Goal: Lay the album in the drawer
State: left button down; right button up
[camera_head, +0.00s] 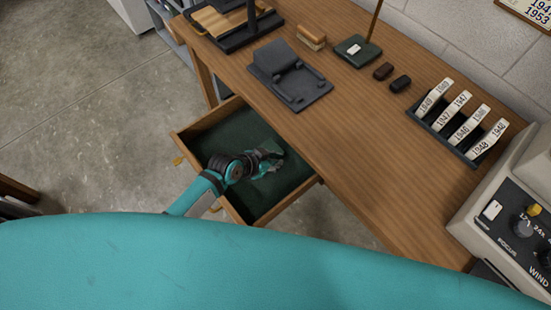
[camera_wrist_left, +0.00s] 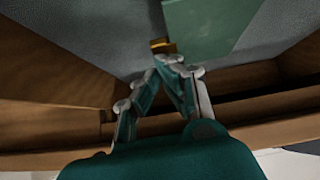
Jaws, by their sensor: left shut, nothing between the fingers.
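The drawer (camera_head: 304,189) is pulled out from under the wooden desk and has a dark green lining. My left gripper (camera_head: 272,158) is reaching into it, shut and empty, low over the lining. In the left wrist view its fingertips (camera_wrist_left: 170,62) meet, with brown drawer walls (camera_wrist_left: 50,70) to the sides. Just beyond the tips a flat green thing (camera_wrist_left: 212,25) with a small brass-coloured piece shows; it may be the album, but only part is in view. I cannot clearly make out the album in the head view. My right gripper is not in view.
The desk (camera_head: 365,130) holds a dark grey stand (camera_head: 290,75), a wooden-handled brush (camera_head: 311,38), two small dark blocks and a rack of year cards (camera_head: 462,120). A beige machine (camera_head: 505,205) stands at right. Open floor (camera_head: 90,110) lies left of the drawer.

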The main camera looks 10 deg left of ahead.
pick_arm(q)
jog(key=shift+r+p, duration=0.5)
jog(key=shift+r, duration=0.2)
notch_tip(320, 180, up, 4)
jog(key=p, duration=0.3)
jog(key=shift+s+a+f+p, duration=0.1)
jog(key=shift+s+a+p, duration=0.05)
jog(key=shift+p, duration=0.2)
jog(key=v, duration=0.9)
jog(key=shift+s+b, duration=0.2)
jog(key=shift+b, duration=0.1)
jog(key=shift+f, duration=0.15)
